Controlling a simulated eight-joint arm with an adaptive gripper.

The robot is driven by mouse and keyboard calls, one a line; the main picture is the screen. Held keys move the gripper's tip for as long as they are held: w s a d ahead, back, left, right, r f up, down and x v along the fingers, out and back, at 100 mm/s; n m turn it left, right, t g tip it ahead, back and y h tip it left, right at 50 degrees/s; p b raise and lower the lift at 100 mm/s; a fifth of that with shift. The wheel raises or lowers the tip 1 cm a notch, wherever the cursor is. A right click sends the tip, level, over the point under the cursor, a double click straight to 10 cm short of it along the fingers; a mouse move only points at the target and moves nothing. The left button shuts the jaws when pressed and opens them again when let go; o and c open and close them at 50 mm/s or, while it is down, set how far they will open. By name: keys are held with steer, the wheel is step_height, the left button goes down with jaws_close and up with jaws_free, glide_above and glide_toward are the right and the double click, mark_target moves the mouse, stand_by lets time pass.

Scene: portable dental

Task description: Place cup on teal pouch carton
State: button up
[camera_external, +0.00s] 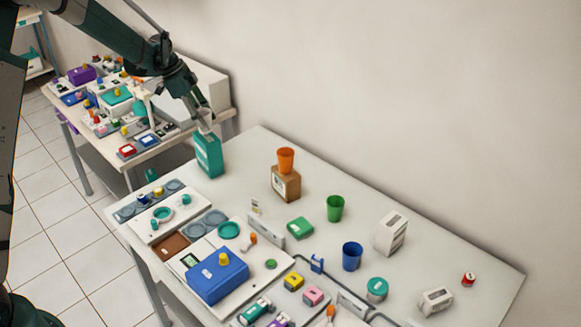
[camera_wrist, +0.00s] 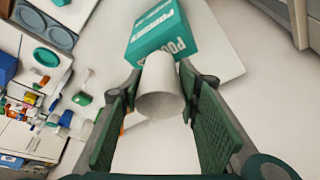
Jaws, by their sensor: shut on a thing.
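My gripper (camera_external: 203,117) is at the upper left of the near table, over the teal pouch carton (camera_external: 208,156), which stands upright. In the wrist view my gripper (camera_wrist: 160,80) is shut on a pale grey-white cup (camera_wrist: 160,92) between its two green finger pads. The teal carton (camera_wrist: 162,32), with white lettering, shows just beyond the cup in that view. In the external view the cup is small and partly hidden by the fingers, close above the carton's top. I cannot tell whether it touches the carton.
An orange cup (camera_external: 286,160) stands on a brown box (camera_external: 286,184). A green cup (camera_external: 335,208) and a blue cup (camera_external: 352,256) stand on the table. Trays and a blue box (camera_external: 218,277) fill the front left. A second, cluttered table (camera_external: 150,152) lies behind.

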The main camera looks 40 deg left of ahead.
steer(key=shift+f, duration=0.9)
steer(key=shift+f, duration=0.2)
steer(key=o, duration=0.7)
steer(key=shift+r, duration=0.25)
steer(key=v, duration=1.2)
steer(key=shift+d, duration=0.15)
